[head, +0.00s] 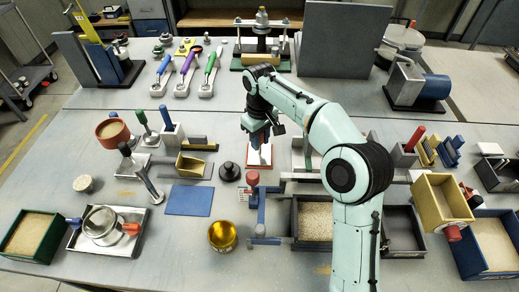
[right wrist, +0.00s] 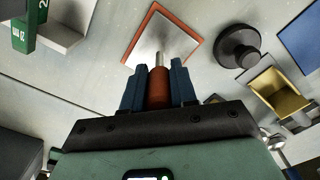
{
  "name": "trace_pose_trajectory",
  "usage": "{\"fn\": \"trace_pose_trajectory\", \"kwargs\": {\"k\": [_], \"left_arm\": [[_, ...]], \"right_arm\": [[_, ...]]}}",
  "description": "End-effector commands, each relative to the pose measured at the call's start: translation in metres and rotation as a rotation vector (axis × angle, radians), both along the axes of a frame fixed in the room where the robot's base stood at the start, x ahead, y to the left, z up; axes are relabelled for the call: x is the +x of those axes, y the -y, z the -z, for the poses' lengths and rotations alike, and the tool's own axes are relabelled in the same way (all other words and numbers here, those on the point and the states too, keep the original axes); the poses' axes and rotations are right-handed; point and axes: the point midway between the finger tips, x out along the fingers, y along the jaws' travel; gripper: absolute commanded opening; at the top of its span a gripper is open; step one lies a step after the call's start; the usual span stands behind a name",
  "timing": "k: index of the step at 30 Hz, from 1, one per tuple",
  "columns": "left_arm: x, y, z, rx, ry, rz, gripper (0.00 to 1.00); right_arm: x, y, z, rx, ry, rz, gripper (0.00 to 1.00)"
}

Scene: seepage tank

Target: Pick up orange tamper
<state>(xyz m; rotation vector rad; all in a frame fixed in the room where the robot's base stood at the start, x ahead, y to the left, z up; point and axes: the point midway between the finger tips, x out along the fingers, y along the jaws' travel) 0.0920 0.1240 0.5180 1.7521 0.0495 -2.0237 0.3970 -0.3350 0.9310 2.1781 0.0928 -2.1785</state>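The orange tamper (head: 260,163) stands in the middle of the table in the head view, a pale square plate with an orange edge. In the right wrist view its plate (right wrist: 150,38), thin metal rod and orange handle (right wrist: 158,86) show. My right gripper (head: 259,138) reaches down over it. In the right wrist view the blue fingers of my right gripper (right wrist: 158,78) lie along both sides of the handle, with no clear gap, so it looks shut on it. The handle's top end is hidden by the gripper body. My left gripper is not in view.
A black round knobbed weight (head: 229,171) stands just left of the tamper. A yellow scoop box (head: 190,165) and blue mat (head: 189,200) lie further left. A red-topped blue stand (head: 253,178) is close in front. A grey block with a green part (head: 308,150) is to the right.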

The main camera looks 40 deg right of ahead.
Motion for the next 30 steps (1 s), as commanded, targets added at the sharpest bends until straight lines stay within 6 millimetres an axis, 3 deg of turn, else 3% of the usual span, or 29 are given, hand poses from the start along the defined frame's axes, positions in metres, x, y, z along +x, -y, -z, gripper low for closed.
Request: {"fn": "trace_pose_trajectory", "kwargs": {"k": [1, 2, 13, 24, 30], "left_arm": [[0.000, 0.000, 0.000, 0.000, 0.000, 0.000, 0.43], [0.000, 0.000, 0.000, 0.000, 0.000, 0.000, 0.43], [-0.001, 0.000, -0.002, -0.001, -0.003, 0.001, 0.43], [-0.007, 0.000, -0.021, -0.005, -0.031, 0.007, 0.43], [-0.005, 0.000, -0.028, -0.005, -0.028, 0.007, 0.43]], "right_arm": [[0.000, 0.000, 0.000, 0.000, 0.000, 0.000, 0.10], [0.000, 0.000, 0.000, 0.000, 0.000, 0.000, 0.00], [0.001, 0.000, -0.008, -0.001, 0.004, 0.000, 0.00], [0.001, 0.000, -0.079, 0.000, 0.006, 0.000, 0.00], [0.000, 0.000, -0.100, -0.001, 0.003, -0.001, 0.00]]}}
